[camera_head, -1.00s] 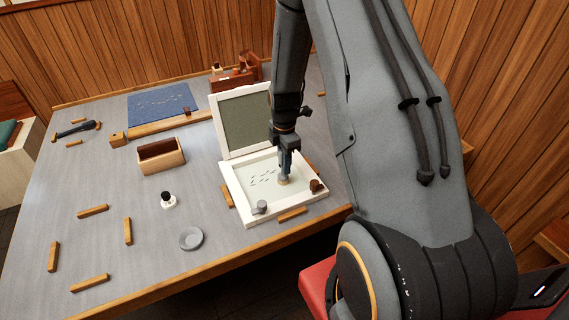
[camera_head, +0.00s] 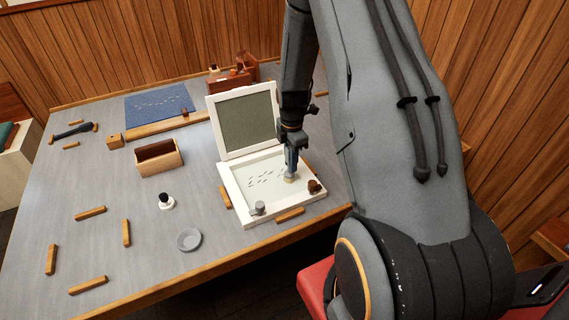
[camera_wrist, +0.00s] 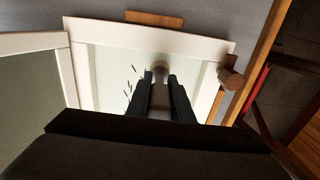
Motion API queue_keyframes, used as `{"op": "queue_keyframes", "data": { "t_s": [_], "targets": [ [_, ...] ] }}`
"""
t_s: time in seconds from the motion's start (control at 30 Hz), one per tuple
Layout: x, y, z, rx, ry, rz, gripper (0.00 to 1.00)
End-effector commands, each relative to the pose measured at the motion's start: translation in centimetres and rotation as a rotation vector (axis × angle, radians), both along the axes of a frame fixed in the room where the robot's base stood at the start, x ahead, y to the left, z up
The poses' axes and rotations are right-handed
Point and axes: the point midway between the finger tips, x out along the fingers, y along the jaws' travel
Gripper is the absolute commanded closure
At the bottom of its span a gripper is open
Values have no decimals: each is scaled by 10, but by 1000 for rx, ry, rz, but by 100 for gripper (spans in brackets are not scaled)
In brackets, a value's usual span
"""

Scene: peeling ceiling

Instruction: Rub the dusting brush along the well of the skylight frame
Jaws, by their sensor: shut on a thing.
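The skylight frame (camera_head: 228,180) is white and lies on the table, with a pale well (camera_head: 262,196) bearing several small dark flecks. Its lid (camera_head: 244,121), white with a grey-green panel, stands open at the back. My gripper (camera_head: 290,165) points down over the right part of the well, shut on the dusting brush (camera_head: 289,179). Only the brush's pale lower end shows below the fingers. In the wrist view the brush (camera_wrist: 159,68) sits between the two dark fingers, with the flecks beside it to the left. I cannot tell whether its bristles touch the well.
A grey knob (camera_head: 258,208) and a brown knob (camera_head: 314,186) stand at the frame's front and right corners. Wooden blocks (camera_head: 290,215) lie against the frame. An open wooden box (camera_head: 158,158), a small dark-topped bottle (camera_head: 166,201) and a grey dish (camera_head: 188,239) stand to the left.

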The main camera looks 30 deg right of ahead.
Motion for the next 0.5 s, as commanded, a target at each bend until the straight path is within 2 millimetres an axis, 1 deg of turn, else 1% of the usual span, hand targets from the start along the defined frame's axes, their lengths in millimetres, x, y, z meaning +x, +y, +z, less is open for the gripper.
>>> {"op": "queue_keyframes", "data": {
  "t_s": [0.07,0.33,0.5],
  "targets": [
    [-1,-5,-1,0,1,-2,100],
    [-1,-5,-1,0,1,0,100],
    [-1,-5,9,0,0,0,100]
  ]
}}
